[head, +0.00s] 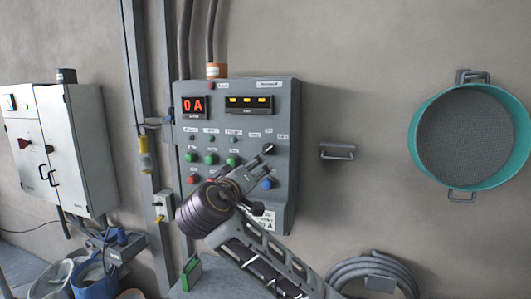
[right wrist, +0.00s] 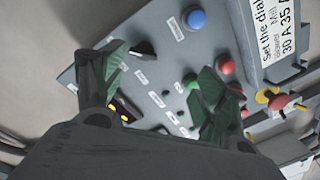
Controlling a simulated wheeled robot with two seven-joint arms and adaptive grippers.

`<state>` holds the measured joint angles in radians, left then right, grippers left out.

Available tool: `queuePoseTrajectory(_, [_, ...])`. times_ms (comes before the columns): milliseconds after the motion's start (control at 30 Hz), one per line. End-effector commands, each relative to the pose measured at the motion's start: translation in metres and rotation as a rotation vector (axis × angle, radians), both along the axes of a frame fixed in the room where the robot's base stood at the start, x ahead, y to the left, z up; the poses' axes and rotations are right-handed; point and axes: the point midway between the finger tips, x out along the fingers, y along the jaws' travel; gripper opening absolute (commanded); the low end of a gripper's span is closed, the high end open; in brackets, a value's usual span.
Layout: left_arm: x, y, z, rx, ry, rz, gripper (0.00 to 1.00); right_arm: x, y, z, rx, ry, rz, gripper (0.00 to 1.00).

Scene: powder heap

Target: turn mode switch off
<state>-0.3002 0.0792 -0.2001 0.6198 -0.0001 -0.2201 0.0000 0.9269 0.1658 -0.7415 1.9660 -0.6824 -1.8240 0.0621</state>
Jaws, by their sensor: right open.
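A grey control panel (head: 285,115) hangs on the wall in the middle of the head view. A black rotary knob (head: 268,149), which looks like the mode switch, sits at its right side above a blue button (head: 267,183). My right gripper (head: 245,174) is in front of the panel's lower part, left of and below the knob. In the right wrist view my gripper (right wrist: 162,68) is open and empty. The black knob (right wrist: 144,49) shows just beyond its left fingertip; contact cannot be told. My left gripper is not in view.
The panel has an orange "0 A" display (head: 194,106), a yellow-bar display (head: 248,103) and green and red buttons. A wall handle (head: 338,152) is to its right. A white cabinet (head: 88,135) hangs left, a teal round sieve (head: 421,134) far right.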

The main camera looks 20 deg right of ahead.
Motion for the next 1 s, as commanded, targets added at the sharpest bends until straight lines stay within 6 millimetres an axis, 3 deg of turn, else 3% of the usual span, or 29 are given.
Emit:
queuePoseTrajectory(100, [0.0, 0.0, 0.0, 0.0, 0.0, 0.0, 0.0, -0.002, 0.001, 0.018, -0.018, -0.037, -0.018, 0.73])
queuePoseTrajectory(233, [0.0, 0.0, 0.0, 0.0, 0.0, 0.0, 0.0, -0.003, 0.002, 0.027, -0.026, -0.055, -0.027, 0.73])
queuePoseTrajectory(700, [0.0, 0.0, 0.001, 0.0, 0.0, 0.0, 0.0, -0.002, 0.001, 0.029, -0.028, -0.057, -0.028, 0.73])
queuePoseTrajectory(1000, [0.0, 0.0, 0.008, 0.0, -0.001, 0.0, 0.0, 0.016, -0.012, 0.029, -0.029, -0.056, -0.031, 0.73])
